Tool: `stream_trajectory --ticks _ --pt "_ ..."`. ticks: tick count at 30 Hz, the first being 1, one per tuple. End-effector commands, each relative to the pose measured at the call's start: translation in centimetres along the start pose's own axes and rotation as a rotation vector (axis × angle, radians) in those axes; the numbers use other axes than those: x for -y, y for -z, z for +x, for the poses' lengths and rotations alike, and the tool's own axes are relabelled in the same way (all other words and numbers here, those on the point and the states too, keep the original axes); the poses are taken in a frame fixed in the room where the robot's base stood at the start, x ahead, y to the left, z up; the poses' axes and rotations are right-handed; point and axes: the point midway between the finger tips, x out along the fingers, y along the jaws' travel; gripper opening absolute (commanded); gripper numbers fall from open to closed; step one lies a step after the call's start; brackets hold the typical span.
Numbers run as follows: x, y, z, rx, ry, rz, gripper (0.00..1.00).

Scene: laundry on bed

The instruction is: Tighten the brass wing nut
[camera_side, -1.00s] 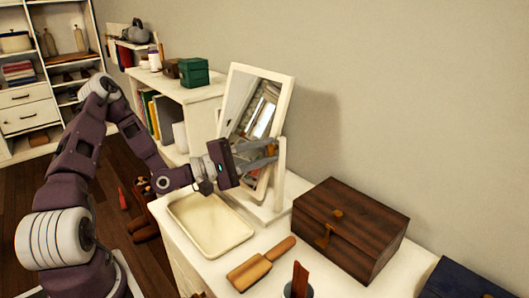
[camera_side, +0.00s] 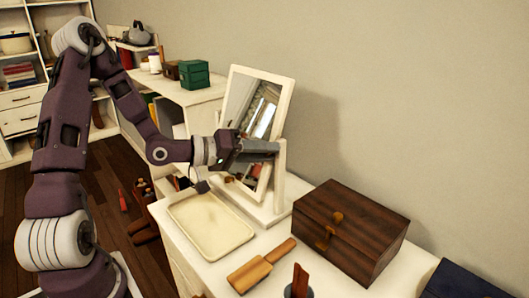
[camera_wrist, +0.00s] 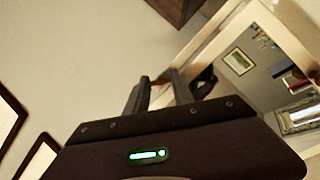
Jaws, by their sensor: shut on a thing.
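The white-framed tilting mirror (camera_side: 236,100) stands on the white dresser between upright posts. My gripper (camera_side: 276,150) reaches across the front of the mirror to its right post (camera_side: 280,180). In the wrist view my gripper (camera_wrist: 160,75) has its two fingers close together beside the mirror frame (camera_wrist: 228,32). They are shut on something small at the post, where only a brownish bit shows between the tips. I take it to be the brass wing nut; the fingers hide nearly all of it, so its turn and tightness cannot be seen.
A cream tray (camera_side: 205,222) lies in front of the mirror. A wooden brush-like piece (camera_side: 258,268) and a dark cup (camera_side: 298,288) are near the front. A brown wooden box (camera_side: 350,228) with a brass clasp stands right of the mirror. The wall is behind.

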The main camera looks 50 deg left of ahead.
Motion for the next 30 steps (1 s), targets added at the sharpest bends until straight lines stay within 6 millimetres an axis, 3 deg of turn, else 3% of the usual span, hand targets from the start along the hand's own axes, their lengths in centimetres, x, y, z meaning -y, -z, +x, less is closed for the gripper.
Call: stream_trajectory --ticks 18,30 --pt "-0.4 -0.01 0.06 -0.003 0.222 0.535 0.0" --pt "-0.48 -0.24 0.19 0.0 0.327 0.794 0.0"
